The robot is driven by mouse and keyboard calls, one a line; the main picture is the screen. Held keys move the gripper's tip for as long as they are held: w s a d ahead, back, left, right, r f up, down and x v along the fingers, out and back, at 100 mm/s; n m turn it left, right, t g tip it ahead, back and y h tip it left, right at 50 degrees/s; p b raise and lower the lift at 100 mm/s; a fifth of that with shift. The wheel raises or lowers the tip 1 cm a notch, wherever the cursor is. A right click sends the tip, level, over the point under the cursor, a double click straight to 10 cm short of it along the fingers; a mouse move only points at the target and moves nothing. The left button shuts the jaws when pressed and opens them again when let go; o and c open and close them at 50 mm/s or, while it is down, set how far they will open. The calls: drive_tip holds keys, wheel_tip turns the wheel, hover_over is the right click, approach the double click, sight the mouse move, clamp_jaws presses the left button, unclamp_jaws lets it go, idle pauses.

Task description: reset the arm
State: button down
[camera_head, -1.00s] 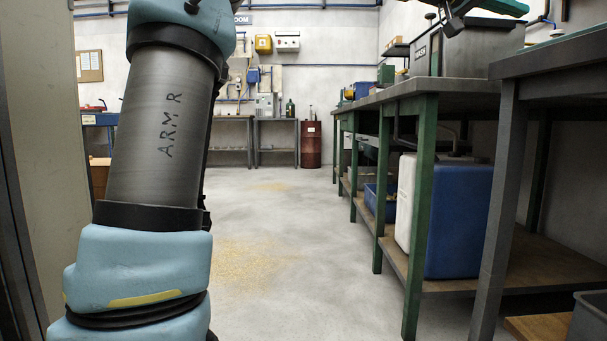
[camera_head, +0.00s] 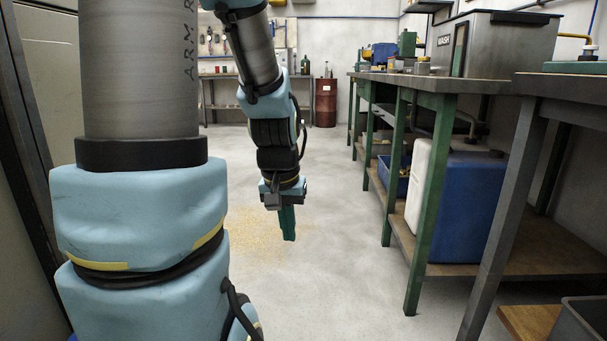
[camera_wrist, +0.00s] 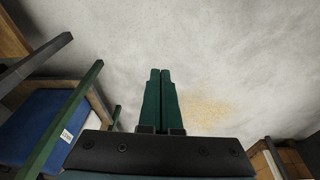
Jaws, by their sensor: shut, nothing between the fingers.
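My gripper (camera_head: 288,235) hangs at the end of my arm in the head view, pointing down over the open floor, left of the workbenches. Its green fingers are together and empty. In the wrist view the two fingers (camera_wrist: 160,74) lie side by side, with only the pale floor beyond them. Nothing touches the gripper.
A green-legged bench (camera_head: 431,200) runs along the right, with a blue and white container (camera_head: 462,205) on its lower shelf. A grey bin (camera_head: 585,325) is at the lower right. A red drum (camera_head: 325,103) stands at the back. The concrete floor (camera_head: 330,270) between is clear, with yellowish debris.

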drive_tip(key=s+a, duration=0.3)
wheel_tip(320, 180, up, 37)
drive_tip(key=s+n+p, duration=0.1)
drive_tip(key=p, duration=3.7)
drive_tip(key=shift+a+g+y+p, duration=0.3)
drive_tip(key=shift+r, duration=0.1)
